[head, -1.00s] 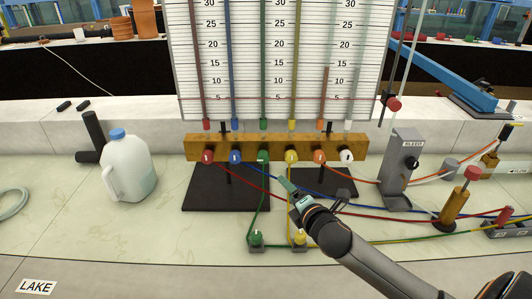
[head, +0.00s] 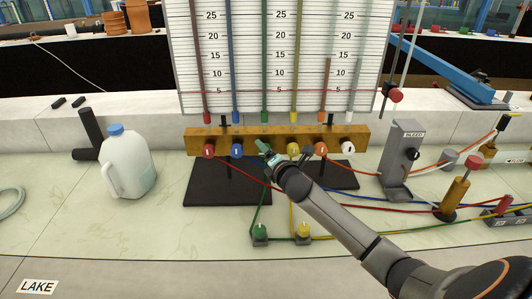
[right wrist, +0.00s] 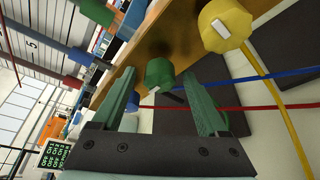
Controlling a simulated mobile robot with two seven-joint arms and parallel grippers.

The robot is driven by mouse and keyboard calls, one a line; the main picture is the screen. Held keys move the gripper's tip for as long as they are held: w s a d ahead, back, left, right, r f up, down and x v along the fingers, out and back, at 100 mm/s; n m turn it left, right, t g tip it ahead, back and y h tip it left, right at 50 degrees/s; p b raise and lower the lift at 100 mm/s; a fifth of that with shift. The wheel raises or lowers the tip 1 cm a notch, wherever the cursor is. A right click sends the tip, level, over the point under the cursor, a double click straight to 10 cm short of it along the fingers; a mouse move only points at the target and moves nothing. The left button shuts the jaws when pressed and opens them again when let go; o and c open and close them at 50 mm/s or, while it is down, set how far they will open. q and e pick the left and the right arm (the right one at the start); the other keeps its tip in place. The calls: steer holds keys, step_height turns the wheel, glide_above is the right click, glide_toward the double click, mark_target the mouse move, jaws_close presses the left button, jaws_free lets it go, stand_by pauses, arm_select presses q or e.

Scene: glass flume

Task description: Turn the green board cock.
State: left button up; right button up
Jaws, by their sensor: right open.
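The green board cock (right wrist: 160,73) is a round green knob with a white pointer mark, on the wooden rail (head: 195,142) under the gauge board. In the right wrist view the open jaws (right wrist: 157,84) have one green finger on each side of the knob, with gaps visible. I cannot tell how deep the knob sits between the fingers. My left gripper is not in view.
The yellow cock (head: 293,149) is close on the right and the blue cock (head: 236,150) on the left. Hoses cross the bench below. A green knob (head: 260,230) and a yellow knob (head: 303,229) stand near the front. A jug (head: 125,165) stands left.

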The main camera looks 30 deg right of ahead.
steer(key=shift+w+f, duration=0.15)
steer(key=shift+w, duration=0.3)
steer(key=shift+d, duration=0.1)
jaws_close()
stand_by(0.4)
